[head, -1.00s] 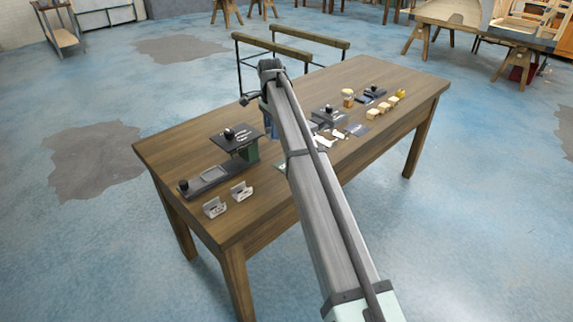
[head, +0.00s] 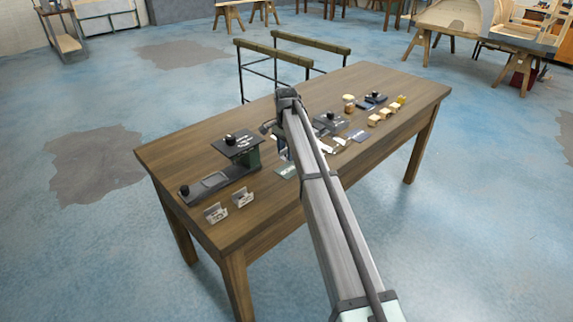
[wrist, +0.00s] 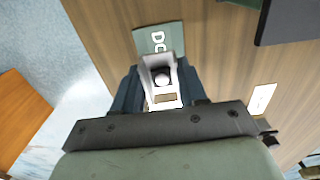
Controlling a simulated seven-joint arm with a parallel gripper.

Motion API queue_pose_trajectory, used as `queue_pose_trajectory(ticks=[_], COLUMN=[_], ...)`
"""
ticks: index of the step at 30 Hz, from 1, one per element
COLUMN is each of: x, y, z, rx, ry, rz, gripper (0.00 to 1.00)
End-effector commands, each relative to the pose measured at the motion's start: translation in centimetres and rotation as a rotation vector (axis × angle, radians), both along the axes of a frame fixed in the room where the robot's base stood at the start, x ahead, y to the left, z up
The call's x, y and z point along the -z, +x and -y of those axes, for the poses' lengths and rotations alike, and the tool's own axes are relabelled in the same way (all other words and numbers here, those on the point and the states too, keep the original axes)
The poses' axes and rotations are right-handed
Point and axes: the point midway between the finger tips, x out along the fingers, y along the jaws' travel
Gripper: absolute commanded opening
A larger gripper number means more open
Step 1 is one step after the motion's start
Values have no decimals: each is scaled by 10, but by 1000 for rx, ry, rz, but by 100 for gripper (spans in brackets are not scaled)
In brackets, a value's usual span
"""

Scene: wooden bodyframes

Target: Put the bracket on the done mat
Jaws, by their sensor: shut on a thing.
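My gripper (wrist: 160,90) is shut on a pale metal bracket (wrist: 158,62), held between the dark fingers in the wrist view. The done mat (wrist: 146,44), grey-green with white letters partly covered, shows just beyond the bracket. The bracket overlaps the mat's near edge in this view; I cannot tell whether they touch. My arm largely hides the gripper and held bracket there.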

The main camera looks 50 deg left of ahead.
Motion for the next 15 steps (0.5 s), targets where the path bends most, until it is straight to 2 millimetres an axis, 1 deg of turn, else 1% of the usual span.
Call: queue_pose_trajectory(ticks=[1,3,8,15], x=[9,16,25,53], y=[0,0,0,0], z=[1,0,0,0], rx=[0,1,1,1], ry=[-1,-1,0,-1], rz=[-1,-1,0,-1], gripper=[5,5,5,5])
